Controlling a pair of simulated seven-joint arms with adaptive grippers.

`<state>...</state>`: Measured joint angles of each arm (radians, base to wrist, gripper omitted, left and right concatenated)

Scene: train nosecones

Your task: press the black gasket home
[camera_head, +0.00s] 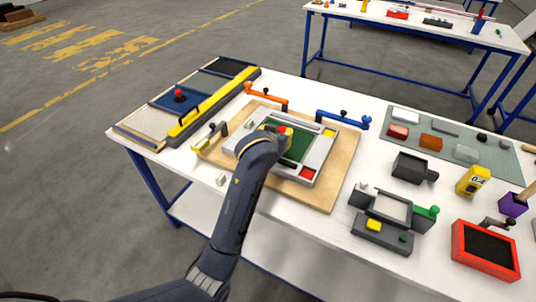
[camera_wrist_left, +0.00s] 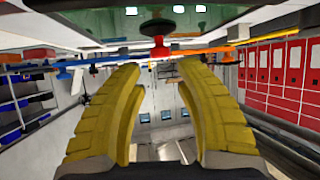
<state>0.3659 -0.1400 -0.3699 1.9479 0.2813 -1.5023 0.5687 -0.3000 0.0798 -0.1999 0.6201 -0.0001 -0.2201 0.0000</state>
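A light grey fixture (camera_head: 325,147) with a green middle (camera_head: 298,147) lies on a wooden board on the table. My left arm reaches over its left part, and my left gripper (camera_head: 273,129) is low over the fixture, partly hidden by my own wrist. In the left wrist view my left gripper (camera_wrist_left: 157,70) has its two yellow fingers apart, with nothing held between them. A red knob (camera_wrist_left: 159,50) shows beyond the fingertips there. I cannot pick out the black gasket with certainty; my arm hides part of the fixture. My right gripper is not in view.
Orange (camera_head: 267,95), blue (camera_head: 343,118) and yellow (camera_head: 209,139) clamps stand around the wooden board (camera_head: 333,189). A long yellow bar (camera_head: 213,104) lies at the left. A grey mat (camera_head: 455,133) with blocks, a red tray (camera_head: 486,249) and grey fixtures fill the right side.

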